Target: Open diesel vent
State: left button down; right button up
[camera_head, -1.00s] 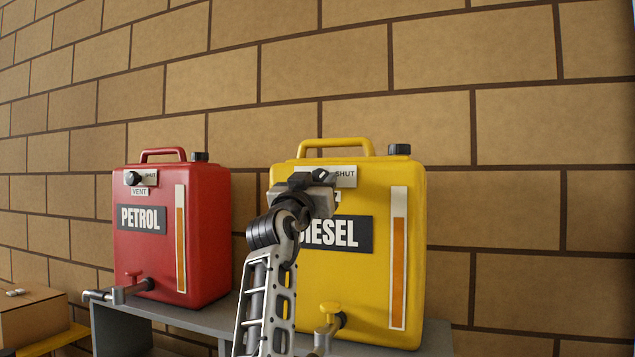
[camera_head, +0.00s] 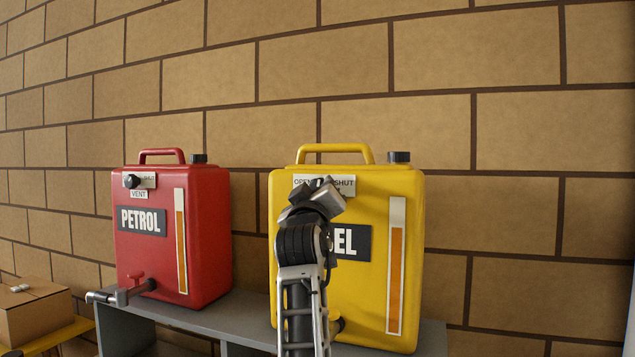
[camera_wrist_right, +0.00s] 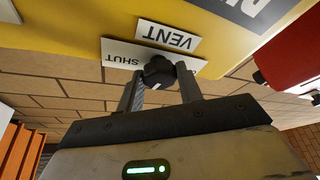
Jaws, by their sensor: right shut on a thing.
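The yellow diesel can (camera_head: 370,290) stands upright on a grey shelf. Its vent plate (camera_head: 343,183) reads OPEN at left and SHUT at right in the head view. My right gripper (camera_head: 321,186) is at this plate and hides the knob and part of the DIESEL label there. In the right wrist view, where the lettering is upside down, the black vent knob (camera_wrist_right: 158,72) sits between the fingers of my right gripper (camera_wrist_right: 160,88), which is shut on it. A pale mark shows on the knob; its exact direction is hard to tell. My left gripper is not in view.
A red petrol can (camera_head: 205,240) with its own vent knob (camera_head: 131,181) stands to the left on the grey shelf (camera_head: 195,322). A cardboard box (camera_head: 38,315) is at far left. A brick wall rises close behind the cans.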

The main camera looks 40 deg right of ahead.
jog(key=shift+s+d+r+n+y, duration=0.1)
jog(key=shift+n+y, duration=0.75)
jog(key=shift+n, duration=1.3)
jog(key=shift+w+a+r+n+y, duration=0.1)
jog(key=shift+n+y, duration=0.7)
jog(key=shift+n, duration=1.3)
jog(key=shift+s+d+r+n+y, duration=0.1)
jog(key=shift+n+y, duration=0.75)
jog(key=shift+n, duration=1.3)
jog(key=shift+f, duration=0.1)
jog(key=o, duration=1)
